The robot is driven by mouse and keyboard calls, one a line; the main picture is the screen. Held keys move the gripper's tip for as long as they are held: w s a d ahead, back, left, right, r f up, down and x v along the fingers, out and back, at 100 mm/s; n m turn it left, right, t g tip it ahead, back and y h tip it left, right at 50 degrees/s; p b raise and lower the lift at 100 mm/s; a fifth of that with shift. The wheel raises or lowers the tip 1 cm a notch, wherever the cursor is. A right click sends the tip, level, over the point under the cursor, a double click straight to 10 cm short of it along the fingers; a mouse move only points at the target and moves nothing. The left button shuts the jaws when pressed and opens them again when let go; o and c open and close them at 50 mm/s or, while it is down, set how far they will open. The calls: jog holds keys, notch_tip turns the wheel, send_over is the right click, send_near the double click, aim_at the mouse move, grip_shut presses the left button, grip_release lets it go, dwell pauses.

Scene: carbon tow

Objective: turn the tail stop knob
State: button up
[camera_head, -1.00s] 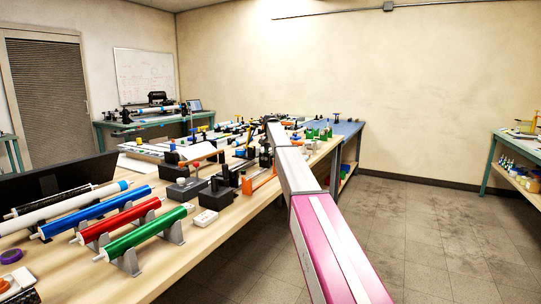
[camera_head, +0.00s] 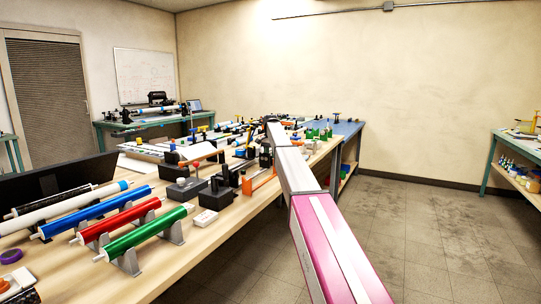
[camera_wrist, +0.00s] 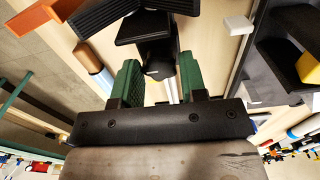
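My gripper (camera_wrist: 159,64) shows in the wrist view with its two green fingers apart. A black rounded part (camera_wrist: 158,66), which may be the tail stop knob, lies between the fingertips under a larger black block (camera_wrist: 155,26). I see no clear contact between the fingers and this part. In the head view my arm reaches along the right edge of the long wooden bench (camera_head: 190,248); its far end is near small black fixtures, and I cannot make out the fingers or the knob there.
Red (camera_head: 117,221), green (camera_head: 144,233) and blue (camera_head: 98,212) rollers lie on stands at the near end of the bench. Black blocks (camera_head: 186,190) and an orange bracket (camera_head: 260,181) stand near my arm. Open floor (camera_head: 420,235) lies to the right.

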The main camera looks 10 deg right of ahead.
dwell(0.3)
notch_tip(320, 180, up, 11)
dwell(0.5)
jog(key=shift+f, duration=0.1)
